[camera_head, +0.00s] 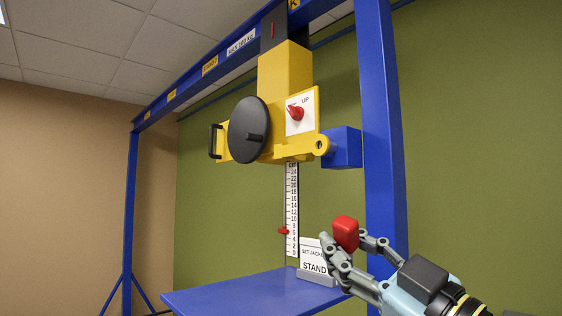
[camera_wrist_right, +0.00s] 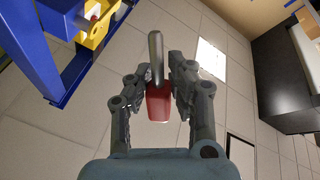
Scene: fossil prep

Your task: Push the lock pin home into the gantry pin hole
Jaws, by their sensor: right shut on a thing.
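The lock pin has a red handle (camera_head: 345,232) and a grey metal shank (camera_wrist_right: 156,50). My right gripper (camera_head: 347,246) is shut on the handle, with fingers on both sides of it. In the wrist view the shank sticks out beyond the fingers (camera_wrist_right: 158,85), clear of any hole. The gantry pin hole (camera_head: 321,146) is in a round yellow lug beside a blue block (camera_head: 344,148) on the blue post. The pin is well below the hole and slightly to its right. The shank is hidden in the head view. My left gripper is not in view.
The yellow hoist body (camera_head: 285,75) carries a black handwheel (camera_head: 248,130) and a red knob (camera_head: 296,113). The blue gantry post (camera_head: 383,120) stands close to my right gripper. A blue table (camera_head: 235,295) and a white "STAND" sign (camera_head: 314,258) lie below. Open air separates pin and lug.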

